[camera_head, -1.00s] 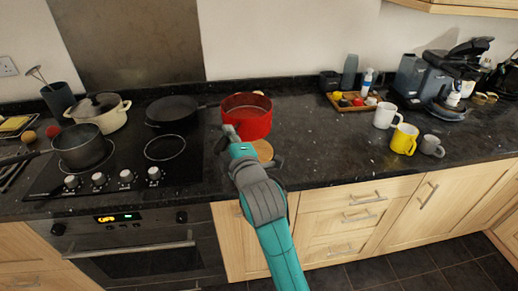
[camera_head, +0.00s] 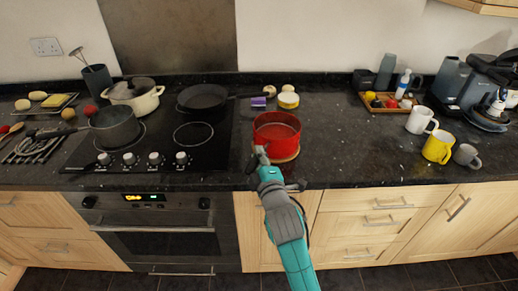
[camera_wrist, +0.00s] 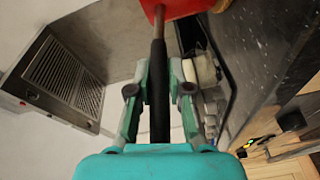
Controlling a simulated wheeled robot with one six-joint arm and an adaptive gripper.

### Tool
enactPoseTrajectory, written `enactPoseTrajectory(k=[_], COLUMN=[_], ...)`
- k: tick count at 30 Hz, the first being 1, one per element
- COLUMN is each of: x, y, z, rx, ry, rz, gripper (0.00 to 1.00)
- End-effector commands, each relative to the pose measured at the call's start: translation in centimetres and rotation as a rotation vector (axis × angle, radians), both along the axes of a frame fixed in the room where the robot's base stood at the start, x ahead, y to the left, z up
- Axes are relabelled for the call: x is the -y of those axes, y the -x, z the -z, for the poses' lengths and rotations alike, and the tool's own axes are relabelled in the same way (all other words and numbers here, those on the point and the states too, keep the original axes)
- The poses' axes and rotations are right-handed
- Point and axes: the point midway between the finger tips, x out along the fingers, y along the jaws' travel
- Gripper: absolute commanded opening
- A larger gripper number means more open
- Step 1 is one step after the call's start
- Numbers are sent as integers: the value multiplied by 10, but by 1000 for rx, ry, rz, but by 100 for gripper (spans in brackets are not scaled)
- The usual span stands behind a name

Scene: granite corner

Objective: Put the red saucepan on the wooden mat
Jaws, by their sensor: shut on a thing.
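The red saucepan (camera_head: 277,133) is upright at the front of the counter, right of the hob. Its base overlaps the round wooden mat (camera_head: 289,158), whose rim shows below it at the front right. I cannot tell whether the pan touches the mat or is just above it. My gripper (camera_head: 263,162) is in front of the pan, shut on its handle. In the wrist view the dark handle (camera_wrist: 159,88) runs between the fingers of my gripper (camera_wrist: 159,92), with part of the red pan at the top edge.
The hob at left holds a dark saucepan (camera_head: 114,125), a cream pot (camera_head: 135,98) and a frying pan (camera_head: 203,97). Behind the red pan are a purple item (camera_head: 258,102) and a yellow-white container (camera_head: 288,100). Mugs (camera_head: 438,146) stand at right. Counter between is clear.

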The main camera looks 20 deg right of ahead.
Motion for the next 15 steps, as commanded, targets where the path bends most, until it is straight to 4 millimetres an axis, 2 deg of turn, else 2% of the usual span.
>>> enactPoseTrajectory(k=[11,12,14,15], x=[0,0,0,0], y=[0,0,0,0], z=[-1,3,2,2], rx=[10,2,2,2], ry=[2,-1,-1,-1], rz=[0,0,0,0], gripper=[0,26,41,44])
